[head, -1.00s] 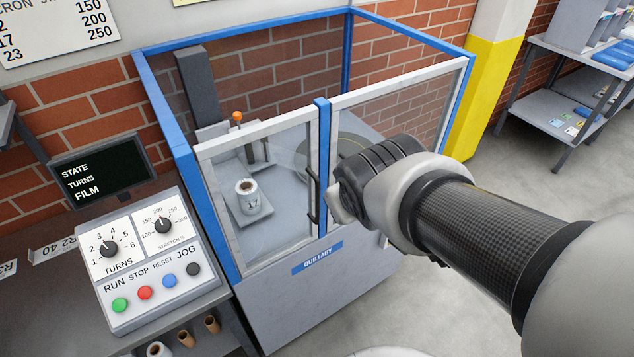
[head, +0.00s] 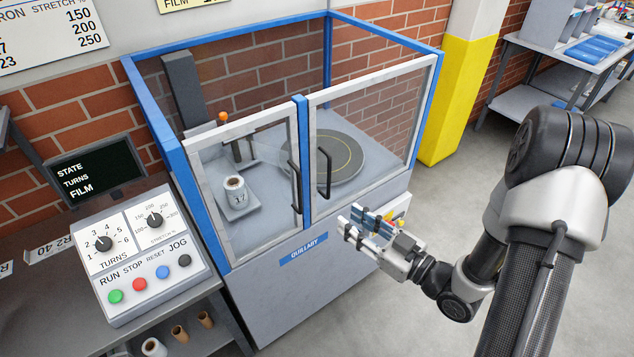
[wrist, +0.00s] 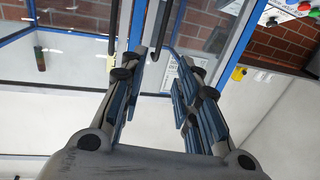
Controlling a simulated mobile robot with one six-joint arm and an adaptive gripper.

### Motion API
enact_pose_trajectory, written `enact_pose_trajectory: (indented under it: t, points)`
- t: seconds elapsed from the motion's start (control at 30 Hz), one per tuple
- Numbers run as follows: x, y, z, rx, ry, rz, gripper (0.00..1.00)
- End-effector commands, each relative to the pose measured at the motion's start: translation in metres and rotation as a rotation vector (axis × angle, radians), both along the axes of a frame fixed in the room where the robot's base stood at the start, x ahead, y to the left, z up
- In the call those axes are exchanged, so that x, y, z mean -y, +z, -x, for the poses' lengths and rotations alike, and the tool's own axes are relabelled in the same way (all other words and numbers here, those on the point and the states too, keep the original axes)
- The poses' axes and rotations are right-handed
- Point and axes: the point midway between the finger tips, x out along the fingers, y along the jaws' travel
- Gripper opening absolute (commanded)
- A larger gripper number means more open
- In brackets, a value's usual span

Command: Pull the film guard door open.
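The guard is a blue frame with two white-framed clear doors, both closed. The left door (head: 262,195), with the film roll (head: 235,188) behind it, appears to be the film guard door. Its dark upright handle (head: 296,187) is by the centre blue post (head: 301,150). The right door (head: 385,125) has a similar handle (head: 324,172) just across the post. My gripper (head: 352,221) is open and empty, in front of and below the right handle, touching neither. In the wrist view, the gripper's fingers (wrist: 158,58) stand apart, pointing toward the post and the handles.
A control panel (head: 150,255) with dials and buttons stands at the left, below a dark screen (head: 95,173). A turntable (head: 325,158) lies behind the right door. A yellow column (head: 460,95) and shelves (head: 560,70) are at the right. Open floor lies at front right.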

Motion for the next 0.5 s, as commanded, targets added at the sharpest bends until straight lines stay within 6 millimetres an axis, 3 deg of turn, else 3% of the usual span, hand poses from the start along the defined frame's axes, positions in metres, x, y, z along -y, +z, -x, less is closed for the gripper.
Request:
enact_pose_trajectory:
  t: [0.17,0.5]
  points:
    - [-0.011,0.001,-0.007,0.008,0.009,-0.015,0.30]
    - [-0.061,0.001,-0.056,0.008,0.010,-0.013,0.30]
